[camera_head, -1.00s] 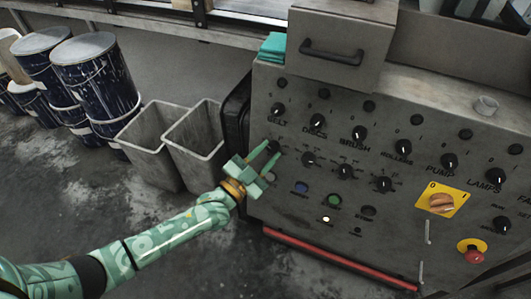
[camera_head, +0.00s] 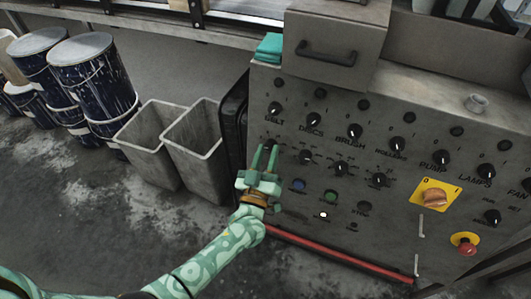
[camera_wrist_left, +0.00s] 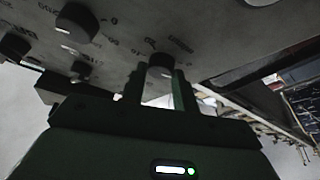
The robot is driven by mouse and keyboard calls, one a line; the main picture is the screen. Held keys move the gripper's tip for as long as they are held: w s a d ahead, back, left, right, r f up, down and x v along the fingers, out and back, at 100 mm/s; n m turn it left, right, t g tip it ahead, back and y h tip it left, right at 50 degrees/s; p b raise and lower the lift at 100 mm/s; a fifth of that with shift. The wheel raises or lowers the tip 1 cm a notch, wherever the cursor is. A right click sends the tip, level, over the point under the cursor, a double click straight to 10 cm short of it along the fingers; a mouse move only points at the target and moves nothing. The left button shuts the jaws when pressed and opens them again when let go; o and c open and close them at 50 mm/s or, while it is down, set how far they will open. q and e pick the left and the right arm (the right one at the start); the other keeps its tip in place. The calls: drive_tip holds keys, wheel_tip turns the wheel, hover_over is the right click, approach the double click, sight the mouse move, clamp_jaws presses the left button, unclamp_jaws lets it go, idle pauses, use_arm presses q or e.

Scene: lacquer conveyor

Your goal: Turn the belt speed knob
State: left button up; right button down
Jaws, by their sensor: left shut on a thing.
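The grey control panel (camera_head: 400,225) carries rows of black knobs, with the label BELT at the upper left. My left gripper (camera_head: 265,156) reaches up to the leftmost knob (camera_head: 271,142) of the second row, below the BELT knob (camera_head: 276,111). In the left wrist view the fingers (camera_wrist_left: 160,84) are closed around a small round dark knob (camera_wrist_left: 160,66). The knob's small lettering is not readable. My right gripper is not in view.
Blue, green and grey buttons sit under the second row. A yellow plate with an orange switch (camera_head: 434,196) and a red stop button (camera_head: 466,246) are at the right. Two grey bins (camera_head: 195,150) stand left of the panel. A red bar (camera_head: 335,266) runs along its foot.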

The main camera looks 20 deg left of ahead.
use_arm(q)
drive_tip(key=n+y, duration=0.2)
drive_tip(key=shift+d+n+g, duration=0.15)
drive_tip(key=shift+n+g, duration=0.15)
drive_tip(key=shift+n, duration=0.1)
drive_tip(key=shift+n+y+p, duration=0.3)
drive_tip(key=shift+n+p, duration=0.05)
drive_tip(key=shift+n, duration=0.25)
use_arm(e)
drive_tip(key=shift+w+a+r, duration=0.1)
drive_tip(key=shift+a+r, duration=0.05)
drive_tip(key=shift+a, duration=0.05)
use_arm(q)
drive_tip(key=shift+f, duration=0.1)
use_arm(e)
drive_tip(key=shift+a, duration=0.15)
use_arm(q)
drive_tip(key=shift+n+g, duration=0.3)
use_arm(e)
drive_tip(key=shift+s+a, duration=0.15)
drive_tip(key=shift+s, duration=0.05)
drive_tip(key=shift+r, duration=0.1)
use_arm(q)
drive_tip(key=o, duration=1)
drive_tip(key=shift+c, duration=0.2)
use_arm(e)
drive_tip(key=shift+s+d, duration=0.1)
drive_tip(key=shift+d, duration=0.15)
